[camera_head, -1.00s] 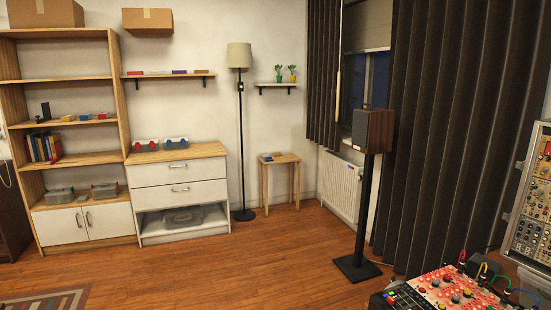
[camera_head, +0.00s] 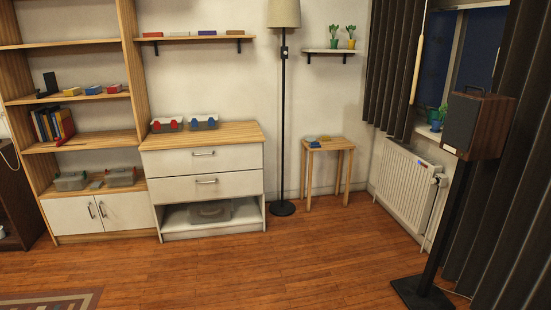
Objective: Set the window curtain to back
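The dark pleated window curtain hangs in two parts. The left part (camera_head: 393,68) hangs beside the wall corner, left of the window (camera_head: 466,50). The right part (camera_head: 520,195) hangs at the right edge, partly behind the speaker. Dark blue glass shows between the two parts. A thin pale wand (camera_head: 417,62) hangs along the inner edge of the left part. The curtain tops are out of the frame. Neither of my grippers is in view.
A wooden speaker (camera_head: 477,125) on a black stand (camera_head: 440,240) stands in front of the window. A white radiator (camera_head: 408,186) is under the window. A small stool (camera_head: 327,146) and a floor lamp (camera_head: 283,110) stand by the back wall. The wooden floor (camera_head: 270,275) in front is clear.

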